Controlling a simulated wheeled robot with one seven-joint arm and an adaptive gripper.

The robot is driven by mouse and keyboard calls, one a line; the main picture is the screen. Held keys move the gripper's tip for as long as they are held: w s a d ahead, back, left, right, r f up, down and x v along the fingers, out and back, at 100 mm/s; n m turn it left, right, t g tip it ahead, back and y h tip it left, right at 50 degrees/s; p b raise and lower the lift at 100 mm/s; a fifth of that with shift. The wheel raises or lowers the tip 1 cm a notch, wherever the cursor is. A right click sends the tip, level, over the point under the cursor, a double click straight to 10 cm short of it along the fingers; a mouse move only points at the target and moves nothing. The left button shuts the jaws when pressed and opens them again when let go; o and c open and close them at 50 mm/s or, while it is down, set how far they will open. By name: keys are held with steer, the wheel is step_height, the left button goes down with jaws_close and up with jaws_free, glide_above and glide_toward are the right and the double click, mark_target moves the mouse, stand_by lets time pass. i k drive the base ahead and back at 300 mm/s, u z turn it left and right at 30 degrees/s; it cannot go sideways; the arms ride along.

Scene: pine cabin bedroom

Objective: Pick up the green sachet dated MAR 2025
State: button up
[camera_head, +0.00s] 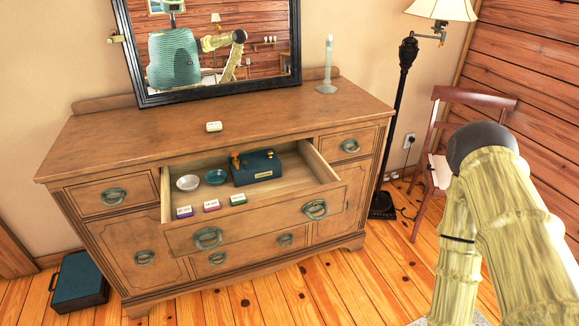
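A small green sachet (238,201) with a white label lies at the front of the open middle drawer (325,169). A pink sachet (211,206) and a purple sachet (184,212) lie to its left in a row, apart from each other. All have white labels with print too small to read, so I cannot tell the dates. My arm stands at the right of the picture, well away from the drawer. My gripper is not in view.
Behind the sachets are a pale dish (188,183), a teal dish (216,177) and a dark teal box (257,169). A chair (430,160) and lamp (405,110) stand right.

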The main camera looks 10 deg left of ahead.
mark_target(237, 200)
steer(key=u, duration=0.1)
steer(key=i, duration=0.4)
steer(key=u, duration=0.95)
